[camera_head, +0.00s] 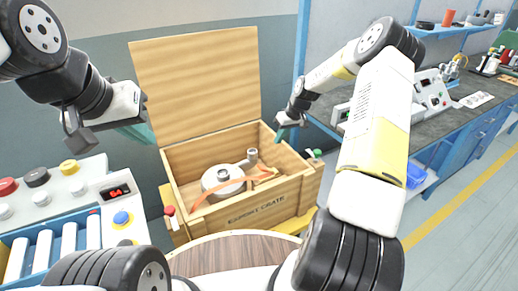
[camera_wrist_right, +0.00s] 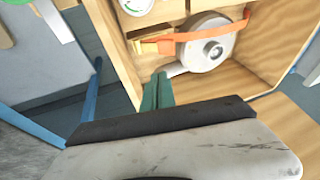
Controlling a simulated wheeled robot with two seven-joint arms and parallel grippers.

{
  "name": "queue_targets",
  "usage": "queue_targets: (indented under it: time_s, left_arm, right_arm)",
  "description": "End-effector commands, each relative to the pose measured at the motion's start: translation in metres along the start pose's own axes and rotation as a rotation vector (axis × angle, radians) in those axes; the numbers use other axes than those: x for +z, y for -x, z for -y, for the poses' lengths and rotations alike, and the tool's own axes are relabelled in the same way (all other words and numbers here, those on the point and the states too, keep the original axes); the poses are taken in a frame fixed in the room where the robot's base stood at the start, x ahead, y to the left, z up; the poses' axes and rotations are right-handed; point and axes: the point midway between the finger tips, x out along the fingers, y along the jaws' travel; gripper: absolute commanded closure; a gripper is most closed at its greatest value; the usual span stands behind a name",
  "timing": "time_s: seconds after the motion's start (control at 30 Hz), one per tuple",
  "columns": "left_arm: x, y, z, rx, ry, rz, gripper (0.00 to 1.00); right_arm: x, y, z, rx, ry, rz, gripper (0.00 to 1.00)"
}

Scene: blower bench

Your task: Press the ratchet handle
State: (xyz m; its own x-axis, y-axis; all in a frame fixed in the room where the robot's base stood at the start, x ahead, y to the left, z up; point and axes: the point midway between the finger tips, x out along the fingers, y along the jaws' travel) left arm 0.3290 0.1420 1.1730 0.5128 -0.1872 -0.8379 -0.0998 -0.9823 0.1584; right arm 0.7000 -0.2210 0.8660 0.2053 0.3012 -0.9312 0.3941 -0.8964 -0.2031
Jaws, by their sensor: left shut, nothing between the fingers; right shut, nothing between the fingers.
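A grey-white blower (camera_head: 222,181) sits inside the open wooden crate (camera_head: 262,207), with an orange strap (camera_head: 229,184) across it. The blower also shows in the right wrist view (camera_wrist_right: 207,48). A yellow-orange piece on the strap, seemingly the ratchet (camera_head: 266,174), lies near the crate's right inner side; it also shows in the right wrist view (camera_wrist_right: 152,46). Its handle cannot be told apart. My right gripper (camera_head: 280,134) is shut and empty above the crate's back right rim, apart from the ratchet; its teal fingers show together (camera_wrist_right: 157,92). My left gripper (camera_head: 146,133) is shut and empty, left of the raised lid.
The crate's lid (camera_head: 196,83) stands open at the back. A control panel with buttons (camera_head: 65,195) and a roller conveyor (camera_head: 50,245) are at left. A round wooden top (camera_head: 228,252) is in front. A blue workbench (camera_head: 440,120) stands at right.

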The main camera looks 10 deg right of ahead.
Motion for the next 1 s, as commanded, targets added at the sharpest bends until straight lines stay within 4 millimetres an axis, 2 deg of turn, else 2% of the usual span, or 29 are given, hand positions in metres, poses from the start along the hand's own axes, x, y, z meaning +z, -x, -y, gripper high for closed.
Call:
queue_targets:
  time_s: [0.23,0.37,0.47,0.8,1.0]
  left_arm:
    - [0.000,0.000,0.000,0.000,0.000,0.000,1.00]
    - [0.000,0.000,0.000,0.000,0.000,0.000,1.00]
    - [0.000,0.000,0.000,0.000,0.000,0.000,1.00]
    - [0.000,0.000,0.000,0.000,0.000,0.000,1.00]
    - [0.000,0.000,0.000,0.000,0.000,0.000,1.00]
  right_arm:
    - [0.000,0.000,0.000,0.000,0.000,0.000,1.00]
    - [0.000,-0.008,0.001,-0.001,0.000,0.001,1.00]
    - [0.000,-0.023,0.002,-0.003,0.001,0.003,1.00]
    - [0.000,-0.095,0.001,-0.002,0.001,0.002,1.00]
    - [0.007,-0.123,0.011,-0.001,0.002,0.003,1.00]
